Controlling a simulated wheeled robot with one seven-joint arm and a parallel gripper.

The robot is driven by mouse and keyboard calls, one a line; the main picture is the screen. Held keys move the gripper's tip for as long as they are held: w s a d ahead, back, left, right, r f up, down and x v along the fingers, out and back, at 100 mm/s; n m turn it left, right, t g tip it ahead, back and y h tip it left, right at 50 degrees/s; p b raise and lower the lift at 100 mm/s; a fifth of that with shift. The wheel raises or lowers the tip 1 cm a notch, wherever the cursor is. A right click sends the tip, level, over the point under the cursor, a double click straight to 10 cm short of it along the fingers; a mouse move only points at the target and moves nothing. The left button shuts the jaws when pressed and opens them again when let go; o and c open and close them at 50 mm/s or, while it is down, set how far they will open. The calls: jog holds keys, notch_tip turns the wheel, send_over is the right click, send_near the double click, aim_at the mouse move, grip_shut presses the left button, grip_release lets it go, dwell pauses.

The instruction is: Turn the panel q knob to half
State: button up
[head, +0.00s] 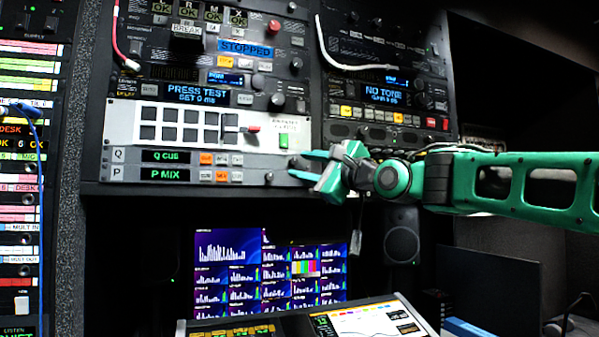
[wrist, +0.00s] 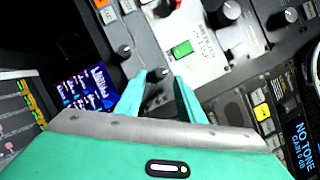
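Panel Q is a grey strip (head: 132,156) with a green "Q CUE" display (head: 166,156), in the rack's lower part in the head view. A small dark knob that seems to be panel Q's knob (wrist: 160,73) shows in the wrist view. My gripper (head: 292,167) is at the strip's right end and hides this knob in the head view. In the wrist view, my gripper's teal fingers (wrist: 158,84) are apart, with the knob between and just beyond their tips. I cannot tell whether they touch it. The knob's setting is not readable.
The P MIX strip (head: 132,174) lies just below, with its own dark knob (head: 268,177), also in the wrist view (wrist: 125,50). A green button (head: 283,140) and red lever (head: 252,128) are above. Monitors (head: 228,262) and a console (head: 372,322) stand below.

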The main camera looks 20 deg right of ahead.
jog(key=v, duration=0.9)
jog(key=shift+s+f, duration=0.1)
